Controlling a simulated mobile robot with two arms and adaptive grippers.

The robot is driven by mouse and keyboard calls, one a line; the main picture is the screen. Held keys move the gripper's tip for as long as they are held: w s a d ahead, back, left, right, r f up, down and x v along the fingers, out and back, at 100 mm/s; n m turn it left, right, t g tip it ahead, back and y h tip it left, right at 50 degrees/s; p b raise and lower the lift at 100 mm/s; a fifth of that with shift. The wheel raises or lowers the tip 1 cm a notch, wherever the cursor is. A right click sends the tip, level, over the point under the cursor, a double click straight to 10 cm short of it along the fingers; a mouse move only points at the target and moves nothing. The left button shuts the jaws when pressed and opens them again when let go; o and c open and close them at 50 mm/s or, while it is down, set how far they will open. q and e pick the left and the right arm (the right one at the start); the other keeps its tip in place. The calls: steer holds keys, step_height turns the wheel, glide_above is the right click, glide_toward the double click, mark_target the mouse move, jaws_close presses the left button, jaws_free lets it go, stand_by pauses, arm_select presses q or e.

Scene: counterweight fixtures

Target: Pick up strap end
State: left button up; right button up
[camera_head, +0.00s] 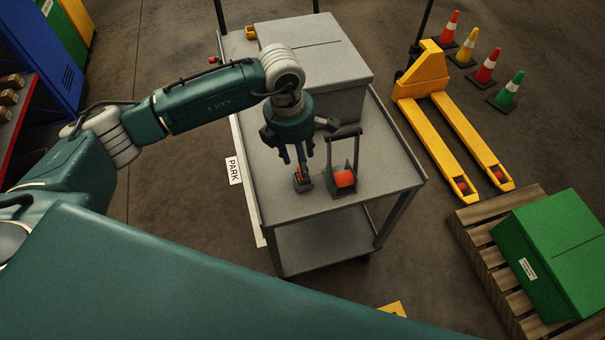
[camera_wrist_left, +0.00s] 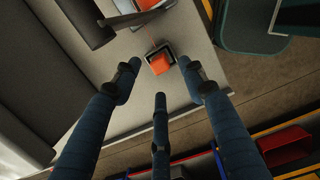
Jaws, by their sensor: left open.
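The strap end looks like a small orange piece in a dark holder (camera_head: 303,185) on the grey cart top. The wrist view shows the orange piece (camera_wrist_left: 160,63) just beyond my fingertips, with a thin orange line running from the holder. Beside it stands a dark frame with an upright handle (camera_head: 345,135) and an orange roll (camera_head: 345,179). My left gripper (camera_head: 301,163) points down above the holder, its fingers (camera_wrist_left: 158,80) spread and empty. Whether a fingertip touches the holder is unclear. My right gripper is not in view.
A large grey box (camera_head: 330,65) fills the cart's back half. The cart top (camera_head: 385,185) is bare at the front right. A yellow pallet jack (camera_head: 425,75), several cones (camera_head: 485,68) and a green box (camera_head: 555,250) on a pallet (camera_head: 490,260) stand to the right.

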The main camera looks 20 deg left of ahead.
arm_select(q)
steer(key=shift+d+f+p, duration=0.1)
steer(key=shift+f+p, duration=0.25)
steer(key=f+p, duration=0.1)
steer(key=f, duration=0.2)
steer(key=shift+w+d+f+p, duration=0.2)
steer(key=shift+f+p, duration=0.15)
steer(key=shift+f, duration=0.4)
steer(key=shift+c, duration=0.5)
jaws_close()
